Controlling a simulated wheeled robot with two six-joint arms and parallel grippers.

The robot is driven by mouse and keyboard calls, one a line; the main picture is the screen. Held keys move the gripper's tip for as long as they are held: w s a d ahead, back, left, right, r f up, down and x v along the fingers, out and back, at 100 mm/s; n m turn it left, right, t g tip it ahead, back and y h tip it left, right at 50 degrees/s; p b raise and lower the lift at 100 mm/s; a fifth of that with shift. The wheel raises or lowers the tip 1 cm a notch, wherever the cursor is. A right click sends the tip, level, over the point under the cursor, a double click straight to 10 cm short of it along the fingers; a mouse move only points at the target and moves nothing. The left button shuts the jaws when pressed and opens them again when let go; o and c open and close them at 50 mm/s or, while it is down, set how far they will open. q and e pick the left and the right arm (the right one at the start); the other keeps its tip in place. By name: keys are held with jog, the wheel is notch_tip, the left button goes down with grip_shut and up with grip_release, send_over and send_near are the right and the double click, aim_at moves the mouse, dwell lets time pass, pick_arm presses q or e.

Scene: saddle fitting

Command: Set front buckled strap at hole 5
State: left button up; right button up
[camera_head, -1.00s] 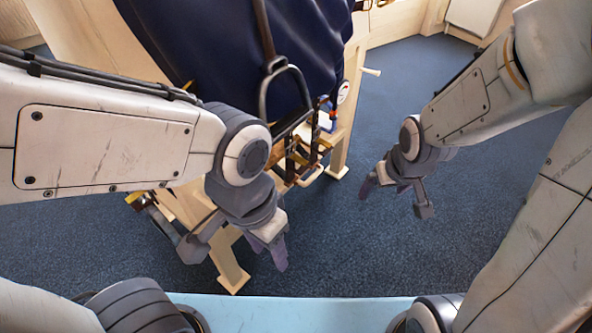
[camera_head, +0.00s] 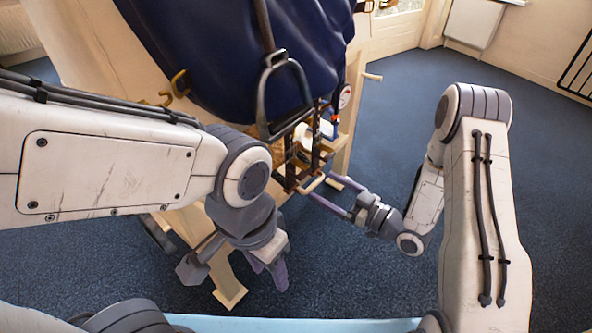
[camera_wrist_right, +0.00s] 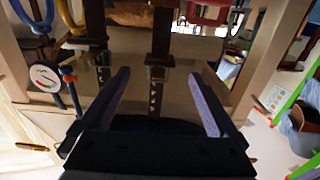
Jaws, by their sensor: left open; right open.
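In the head view, straps (camera_head: 290,160) hang below the dark blue saddle (camera_head: 220,60). I cannot tell which hole the buckle is at. My right gripper (camera_head: 322,187) is open, its fingers reaching toward the straps; in the wrist view its fingers (camera_wrist_right: 160,78) lie either side of the buckled strap, apart from it. My left gripper (camera_head: 267,272) points down, open and empty, below the saddle.
A metal stirrup (camera_head: 283,95) hangs in front of the straps. The wooden stand (camera_head: 229,285) has legs on both sides of the strap area. A round white tag (camera_wrist_right: 44,76) stands left of the straps in the wrist view. Blue carpet at the right is clear.

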aim_at(301, 172)
jog(key=b+x, duration=0.3)
jog(key=x, duration=0.6)
jog(key=shift+a, duration=0.1)
jog(key=shift+w+a, duration=0.4)
jog(key=shift+a, duration=0.05)
